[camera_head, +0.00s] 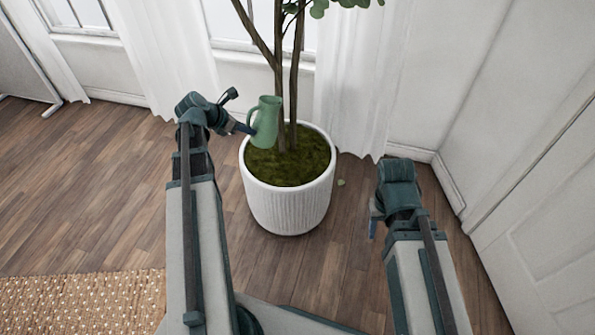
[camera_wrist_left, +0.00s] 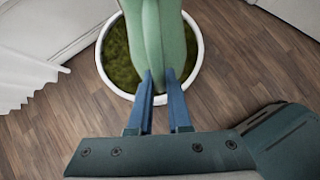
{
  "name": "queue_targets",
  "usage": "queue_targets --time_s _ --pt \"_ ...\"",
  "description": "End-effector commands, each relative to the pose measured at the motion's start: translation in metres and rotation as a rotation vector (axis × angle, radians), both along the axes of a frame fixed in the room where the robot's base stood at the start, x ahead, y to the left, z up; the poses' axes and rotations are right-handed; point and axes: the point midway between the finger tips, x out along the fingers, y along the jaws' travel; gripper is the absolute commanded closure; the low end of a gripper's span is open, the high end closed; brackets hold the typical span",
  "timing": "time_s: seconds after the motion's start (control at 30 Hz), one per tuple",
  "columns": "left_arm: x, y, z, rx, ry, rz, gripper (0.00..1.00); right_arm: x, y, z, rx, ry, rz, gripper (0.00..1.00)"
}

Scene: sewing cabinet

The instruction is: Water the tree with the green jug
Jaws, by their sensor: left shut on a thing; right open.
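The green jug (camera_head: 266,122) is held in my left gripper (camera_head: 246,129) over the left part of the white pot's rim, close to the tree trunks. It looks about upright in the head view. In the left wrist view the blue fingers (camera_wrist_left: 160,92) are shut on the jug (camera_wrist_left: 165,40). The tree (camera_head: 292,75) stands in a white ribbed pot (camera_head: 288,208) with mossy soil (camera_head: 290,165); the pot's rim also shows in the wrist view (camera_wrist_left: 197,60). My right gripper (camera_head: 374,222) is open and empty, low to the right of the pot. No water is visible.
White curtains (camera_head: 355,80) and windows are behind the tree. A white wall and panelled door (camera_head: 545,230) stand at the right. A woven rug (camera_head: 85,305) lies at lower left. The wooden floor (camera_head: 90,200) to the left is clear. A small leaf (camera_head: 341,183) lies beside the pot.

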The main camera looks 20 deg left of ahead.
Motion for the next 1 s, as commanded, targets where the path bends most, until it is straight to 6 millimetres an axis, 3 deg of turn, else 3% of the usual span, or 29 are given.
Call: queue_targets --time_s 0.03,1.0 --pt "-0.002 -0.002 -0.018 -0.006 -0.012 0.011 1.0 0.0 0.0 -0.02 0.0 0.0 0.0 0.5" --pt "-0.01 -0.017 -0.161 -0.081 -0.248 0.225 1.0 0.001 0.0 -0.204 -0.001 -0.003 0.0 0.5"
